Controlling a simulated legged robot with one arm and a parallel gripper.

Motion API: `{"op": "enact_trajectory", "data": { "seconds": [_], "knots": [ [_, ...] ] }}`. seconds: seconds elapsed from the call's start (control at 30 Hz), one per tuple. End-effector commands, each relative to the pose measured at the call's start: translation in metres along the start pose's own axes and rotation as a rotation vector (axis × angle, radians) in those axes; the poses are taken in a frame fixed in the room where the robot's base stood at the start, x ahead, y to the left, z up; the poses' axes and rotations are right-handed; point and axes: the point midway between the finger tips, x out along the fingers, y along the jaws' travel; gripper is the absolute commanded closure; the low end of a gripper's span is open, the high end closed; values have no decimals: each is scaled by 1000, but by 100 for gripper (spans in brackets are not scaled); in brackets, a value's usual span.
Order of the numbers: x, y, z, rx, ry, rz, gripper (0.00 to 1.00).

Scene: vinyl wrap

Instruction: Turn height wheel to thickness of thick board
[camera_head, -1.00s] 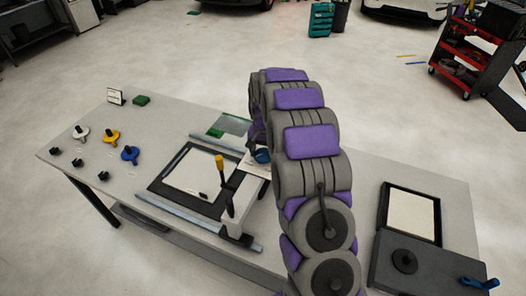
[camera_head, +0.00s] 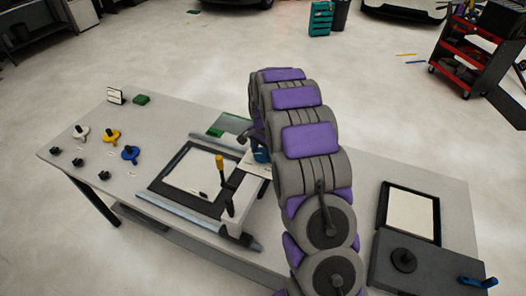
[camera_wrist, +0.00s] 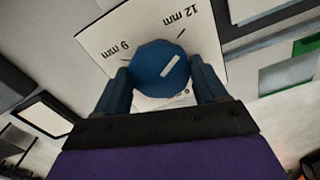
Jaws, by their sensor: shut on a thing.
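The height wheel is a blue many-sided knob (camera_wrist: 152,82) with a white pointer line, on a white dial plate (camera_wrist: 105,38) in the wrist view. Marks reading 9 mm and 12 mm show; lower print is mostly hidden. The pointer slants to the upper right, on the 12 mm side. My gripper (camera_wrist: 162,78) is shut on the wheel, one blue finger at each side. In the head view the wheel (camera_head: 261,155) is mostly behind my arm. A pale board (camera_head: 190,175) lies in the black frame beside the dial; its thickness cannot be told.
Blue (camera_head: 130,153), yellow (camera_head: 111,136) and white (camera_head: 81,132) knobbed pieces lie at the table's left. A yellow-handled tool (camera_head: 220,163) stands near the wheel. A black-framed panel (camera_head: 410,214) and a dark box (camera_head: 428,266) are at the right.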

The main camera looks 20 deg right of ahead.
Motion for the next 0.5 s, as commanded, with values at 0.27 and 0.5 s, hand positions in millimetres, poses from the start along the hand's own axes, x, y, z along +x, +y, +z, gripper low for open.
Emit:
{"op": "enact_trajectory", "data": {
  "seconds": [0.27,0.5],
  "knots": [
    [0,0,0,2,0,-1,23],
    [0,0,0,1,0,-1,3]
  ]
}}
